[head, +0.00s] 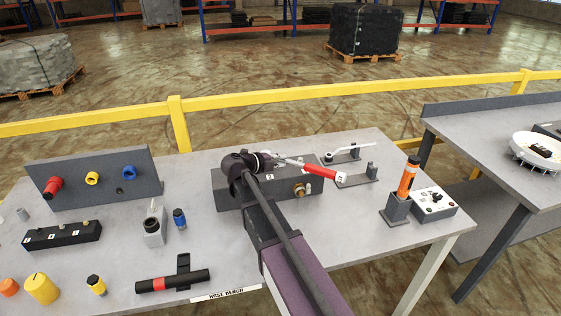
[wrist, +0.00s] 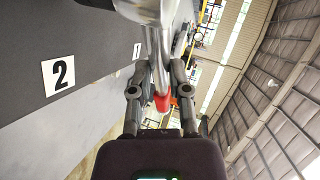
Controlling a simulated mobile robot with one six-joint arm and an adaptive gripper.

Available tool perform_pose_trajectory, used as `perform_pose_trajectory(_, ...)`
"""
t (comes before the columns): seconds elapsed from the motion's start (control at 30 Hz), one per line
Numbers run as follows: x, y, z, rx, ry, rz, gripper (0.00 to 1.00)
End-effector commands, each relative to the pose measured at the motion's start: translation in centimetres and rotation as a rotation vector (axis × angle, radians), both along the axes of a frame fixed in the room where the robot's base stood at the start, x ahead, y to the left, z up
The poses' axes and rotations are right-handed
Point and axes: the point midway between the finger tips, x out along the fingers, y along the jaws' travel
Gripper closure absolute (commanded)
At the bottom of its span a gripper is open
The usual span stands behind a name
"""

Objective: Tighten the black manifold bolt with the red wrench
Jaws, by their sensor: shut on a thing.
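The red wrench (head: 321,171) has a red handle with a white tag at its end and a silver shaft. My gripper (head: 270,160) is shut on it over the dark grey manifold block (head: 310,202). In the wrist view the fingers (wrist: 160,95) flank the silver shaft (wrist: 158,45), and a red part (wrist: 162,103) shows between them. A large silver piece fills the top of that view. The manifold's face (wrist: 30,60) carries labels 2 and 1. A brass fitting (head: 299,189) sits on the block. I cannot make out the black bolt; my arm hides part of the block.
Another wrench with a pale handle (head: 355,148) rests on a stand behind the manifold. An orange tool (head: 407,177) stands in a holder, with a switch box (head: 435,200) to its right. A connector panel (head: 95,181) and loose fittings occupy the bench's left side.

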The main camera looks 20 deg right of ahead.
Motion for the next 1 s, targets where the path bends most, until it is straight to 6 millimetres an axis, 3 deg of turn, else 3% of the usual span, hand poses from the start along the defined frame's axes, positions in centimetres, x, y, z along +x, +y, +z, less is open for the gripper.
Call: perform_pose_trajectory(1.0,0.0,-0.1,-1.4,-0.002,-0.001,-0.001,1.00)
